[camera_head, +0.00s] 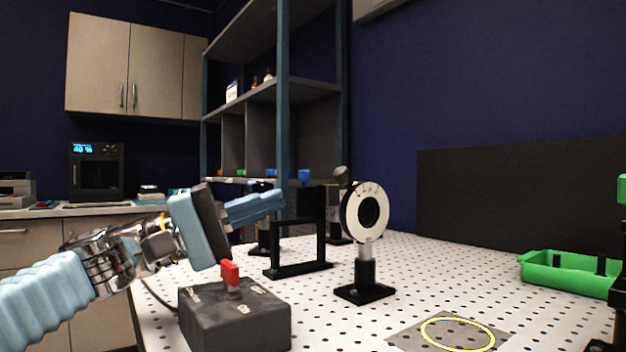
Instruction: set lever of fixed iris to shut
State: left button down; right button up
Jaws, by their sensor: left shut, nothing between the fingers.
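The fixed iris (352,222) is a pale ring with markings along its upper face and a dark round opening. It stands upright on a post in a black base (364,292) on the perforated table. A small yellow mark shows at its upper left rim; I cannot clearly make out the lever or its setting. My left gripper (281,199) comes in from the left, with blue fingers shut and empty. It points right toward the iris and appears apart from it, above a grey switch box. My right gripper is not in view.
The grey box (235,318) with a red switch (230,273) stands below my left gripper. A black frame (300,268) stands left of the iris. A green tray (570,277) lies at right. A yellow ring (457,320) marks a grey patch in front. Table right of the iris is mostly clear.

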aim_at(345, 180)
pick_arm(q)
jog(key=p+x, duration=0.1)
jog(key=x, duration=0.6)
jog(key=shift+r, duration=0.1)
